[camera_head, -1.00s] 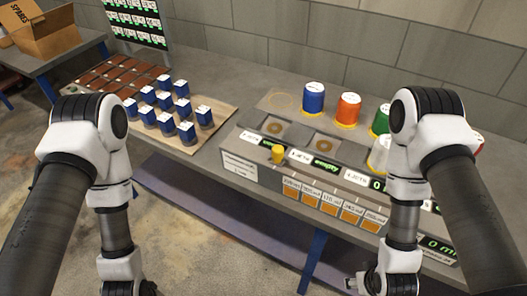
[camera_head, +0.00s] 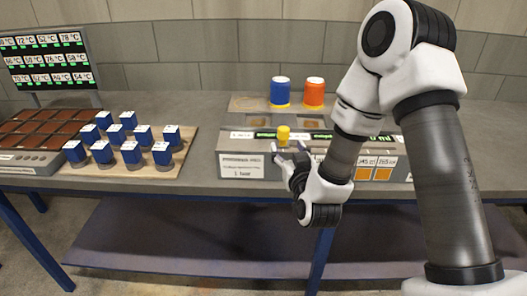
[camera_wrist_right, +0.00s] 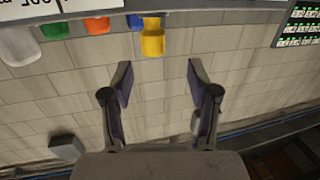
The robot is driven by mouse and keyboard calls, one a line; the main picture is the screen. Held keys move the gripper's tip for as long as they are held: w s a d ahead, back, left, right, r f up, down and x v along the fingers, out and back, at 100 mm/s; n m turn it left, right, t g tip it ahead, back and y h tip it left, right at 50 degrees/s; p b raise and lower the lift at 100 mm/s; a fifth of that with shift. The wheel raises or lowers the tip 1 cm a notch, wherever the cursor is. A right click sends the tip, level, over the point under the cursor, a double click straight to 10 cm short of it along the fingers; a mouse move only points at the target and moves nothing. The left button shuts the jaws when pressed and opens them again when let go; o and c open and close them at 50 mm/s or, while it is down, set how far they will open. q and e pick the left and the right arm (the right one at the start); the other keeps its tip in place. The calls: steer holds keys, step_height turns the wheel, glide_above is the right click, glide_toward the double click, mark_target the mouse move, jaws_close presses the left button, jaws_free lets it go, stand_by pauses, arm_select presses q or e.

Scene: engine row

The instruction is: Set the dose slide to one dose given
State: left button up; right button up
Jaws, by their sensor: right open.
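The yellow knob (camera_head: 284,134), which looks like the dose slide's handle, stands on top of the grey console (camera_head: 226,147) toward its left end. It also shows in the right wrist view (camera_wrist_right: 153,38), ahead of the fingertips and between their lines. My right gripper (camera_head: 290,152) is just in front of the knob and the console's front face. In the wrist view its two fingers (camera_wrist_right: 160,66) are spread apart with nothing between them. The slide's track and marks are mostly hidden by my right arm. My left gripper is out of view.
A blue canister (camera_head: 281,92) and an orange canister (camera_head: 314,94) stand behind the console. A brown-celled tray (camera_head: 38,158) and temperature display (camera_head: 45,60) are farther left. Bench between board and console is clear.

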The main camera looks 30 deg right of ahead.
mark_target(285, 132)
steer(key=shift+w+d+r, duration=0.25)
steer(key=shift+w+d, duration=0.15)
steer(key=shift+d, duration=0.15)
steer(key=shift+w+d+r, duration=0.2)
steer(key=shift+w+d, duration=0.2)
steer(key=shift+d, duration=0.1)
steer(key=x, duration=0.2)
steer(key=p+x, duration=0.1)
steer(key=x, duration=0.2)
steer(key=shift+w+a+r+p, duration=0.1)
steer(key=shift+w+a+p, duration=0.1)
steer(key=shift+w+p, duration=0.2)
steer(key=shift+w+d, duration=0.25)
steer(key=shift+w, duration=0.05)
steer(key=shift+a, duration=0.15)
steer(key=shift+c, duration=1.1)
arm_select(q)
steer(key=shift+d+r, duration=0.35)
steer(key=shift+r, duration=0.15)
arm_select(e)
jaws_close()
